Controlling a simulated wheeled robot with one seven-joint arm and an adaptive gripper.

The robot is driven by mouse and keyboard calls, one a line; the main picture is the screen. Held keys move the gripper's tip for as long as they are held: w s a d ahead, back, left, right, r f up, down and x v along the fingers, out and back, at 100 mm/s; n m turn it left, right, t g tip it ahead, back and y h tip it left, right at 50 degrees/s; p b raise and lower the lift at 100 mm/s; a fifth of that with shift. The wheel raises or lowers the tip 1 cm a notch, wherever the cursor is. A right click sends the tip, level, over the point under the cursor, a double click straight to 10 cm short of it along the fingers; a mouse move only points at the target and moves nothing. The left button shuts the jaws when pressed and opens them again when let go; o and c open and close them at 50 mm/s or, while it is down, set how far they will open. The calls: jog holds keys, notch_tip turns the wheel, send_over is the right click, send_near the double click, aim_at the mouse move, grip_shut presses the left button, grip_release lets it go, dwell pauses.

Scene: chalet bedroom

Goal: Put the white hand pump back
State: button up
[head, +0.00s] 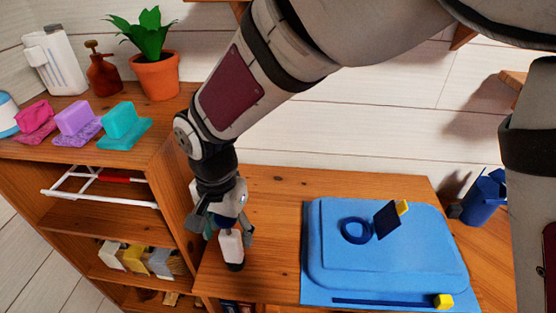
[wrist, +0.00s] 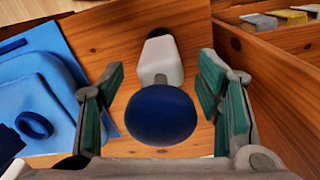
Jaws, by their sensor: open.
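The white hand pump (head: 231,246) stands on the wooden table top, with a white body, a dark foot and a round dark blue knob (wrist: 160,115). It also shows in the wrist view (wrist: 161,62), where the knob is nearest the camera. My gripper (head: 222,228) is over the pump, pointing down. In the wrist view my gripper (wrist: 162,72) is open, with one green-padded finger on each side of the pump. Gaps show between the fingers and the knob. In the head view the gripper hides the pump's upper part.
A blue mat (head: 318,290) and raised blue pad lie right of the pump, with a blue ring (head: 356,230), dark square and yellow cube. A blue cup (head: 484,198) stands far right. A taller shelf unit (head: 165,140) rises close left, bearing a potted plant (head: 155,70) and colored blocks.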

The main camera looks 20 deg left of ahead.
notch_tip(320, 180, up, 10)
jog(key=shift+r+b, duration=0.25)
jog(key=shift+b, duration=0.1)
jog(key=shift+w+r, duration=0.1)
jog(key=shift+r, duration=0.55)
jog(key=w+d+r+t, duration=0.1)
jog(key=w+d+r, duration=0.15)
jog(key=d, duration=0.55)
jog(key=w+d+r+t, duration=0.1)
jog(key=w+d+r, duration=0.15)
jog(key=d, duration=0.45)
jog(key=w+d+r, duration=0.1)
jog(key=d+r, duration=0.2)
jog(key=d, duration=0.5)
jog(key=s+d+t, duration=0.1)
jog(key=s+d, duration=0.1)
jog(key=d, duration=0.4)
jog(key=s+d+f+t, duration=0.1)
jog(key=s+d, duration=0.2)
jog(key=d, duration=0.3)
jog(key=s+d+t, duration=0.1)
jog(key=s+d, duration=0.2)
jog(key=d, duration=0.4)
jog(key=shift+s+f, duration=0.2)
